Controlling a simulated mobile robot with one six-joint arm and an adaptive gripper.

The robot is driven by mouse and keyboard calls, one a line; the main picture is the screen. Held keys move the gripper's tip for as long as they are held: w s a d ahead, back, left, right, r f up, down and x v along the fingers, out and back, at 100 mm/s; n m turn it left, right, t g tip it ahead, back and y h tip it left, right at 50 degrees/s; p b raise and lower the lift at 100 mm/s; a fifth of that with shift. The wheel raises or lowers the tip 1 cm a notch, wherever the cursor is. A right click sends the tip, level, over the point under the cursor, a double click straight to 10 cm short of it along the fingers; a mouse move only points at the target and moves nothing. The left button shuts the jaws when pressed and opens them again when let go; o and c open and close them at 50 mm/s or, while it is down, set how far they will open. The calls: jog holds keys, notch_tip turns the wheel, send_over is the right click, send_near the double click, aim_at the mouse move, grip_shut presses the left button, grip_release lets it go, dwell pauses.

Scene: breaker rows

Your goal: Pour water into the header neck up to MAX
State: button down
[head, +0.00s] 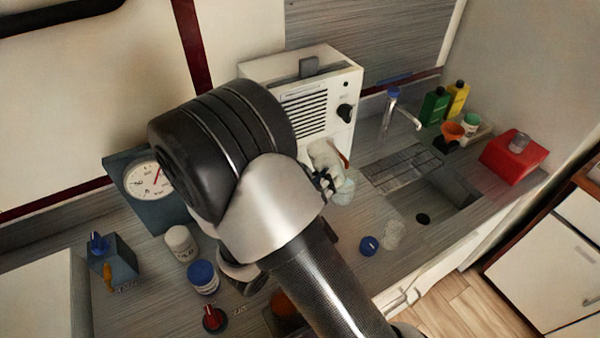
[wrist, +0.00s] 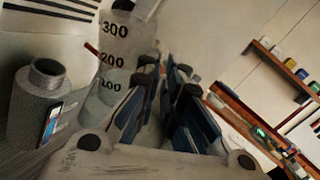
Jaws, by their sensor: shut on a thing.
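A clear measuring jug (wrist: 114,50) marked 100, 200 and 300 is in front of my gripper (wrist: 165,92) in the wrist view. My gripper is shut on it, apparently by its handle; the grip itself is partly hidden by the fingers. The water level in it is unclear. A grey round neck (wrist: 36,100) with an open top and a narrow coloured strip on its side stands left of the jug, apart from it in the picture. In the head view my gripper (head: 326,180) is beside the white heater, with the translucent jug (head: 343,191) below it. The neck is not discernible there.
The white heater box (head: 318,110) stands behind my gripper. A sink (head: 432,198) with a tap (head: 392,105) is to the right. A blue cap (head: 369,244) and a clear crumpled-looking item (head: 393,234) lie in front. White tub (head: 181,243), blue-lidded tub (head: 203,277) and gauge (head: 146,180) are left.

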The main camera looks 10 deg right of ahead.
jog(key=s+d+r+m, duration=0.1)
jog(key=m, duration=0.1)
jog(key=s+d+r+m, duration=0.1)
jog(key=m, duration=0.1)
jog(key=shift+s+r+g+y+p, duration=0.1)
jog(key=shift+r+g+y+p, duration=0.2)
jog(key=shift+r+y+p, duration=0.1)
dwell(0.5)
